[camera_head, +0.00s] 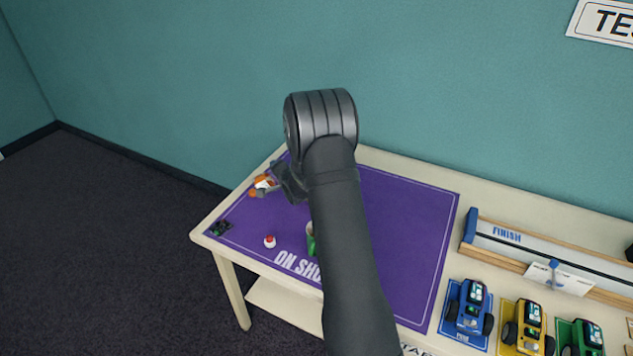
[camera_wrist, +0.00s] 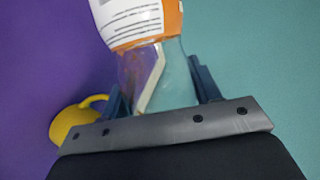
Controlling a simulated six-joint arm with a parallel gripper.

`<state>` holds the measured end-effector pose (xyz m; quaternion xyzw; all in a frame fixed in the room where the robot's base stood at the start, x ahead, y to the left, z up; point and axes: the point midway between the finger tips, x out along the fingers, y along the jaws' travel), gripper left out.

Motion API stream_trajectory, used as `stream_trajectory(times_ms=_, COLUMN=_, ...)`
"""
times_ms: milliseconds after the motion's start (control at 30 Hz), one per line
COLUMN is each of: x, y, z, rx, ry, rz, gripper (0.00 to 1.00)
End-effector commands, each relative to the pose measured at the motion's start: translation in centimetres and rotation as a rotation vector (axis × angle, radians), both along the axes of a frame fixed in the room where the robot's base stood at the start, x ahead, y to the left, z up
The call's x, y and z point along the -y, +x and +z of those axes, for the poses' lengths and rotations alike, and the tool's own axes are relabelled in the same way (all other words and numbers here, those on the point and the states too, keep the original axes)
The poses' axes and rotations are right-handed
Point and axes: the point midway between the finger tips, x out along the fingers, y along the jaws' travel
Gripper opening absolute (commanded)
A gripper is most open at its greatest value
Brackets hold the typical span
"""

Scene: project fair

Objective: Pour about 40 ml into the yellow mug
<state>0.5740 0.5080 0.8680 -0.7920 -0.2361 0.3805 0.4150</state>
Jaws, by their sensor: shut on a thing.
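My gripper (camera_head: 288,183) is shut on a clear bottle (camera_wrist: 155,75) with a white and orange label. In the wrist view the gripper's fingers (camera_wrist: 158,88) stand on either side of the bottle's clear part. In the head view the bottle (camera_head: 265,182) sticks out to the left of the gripper and looks tilted, over the far left of the purple mat. The yellow mug (camera_wrist: 72,121) shows at the lower left of the wrist view, partly hidden by the gripper. I cannot make it out in the head view. The liquid level is unclear.
A green mug (camera_head: 311,241) is partly hidden by my arm. A small red and white thing (camera_head: 270,241) and a dark item (camera_head: 220,228) are on the mat (camera_head: 410,230). Toy trucks (camera_head: 469,308) and a track (camera_head: 520,245) stand at right. The mat's right side is clear.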

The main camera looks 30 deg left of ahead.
Motion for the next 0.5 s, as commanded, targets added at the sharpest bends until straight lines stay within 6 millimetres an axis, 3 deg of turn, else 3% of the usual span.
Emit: stream_trajectory(times_ms=500, x=1.5, y=1.1, z=1.2, rx=0.139, ry=-0.2, rz=0.003, gripper=0.3)
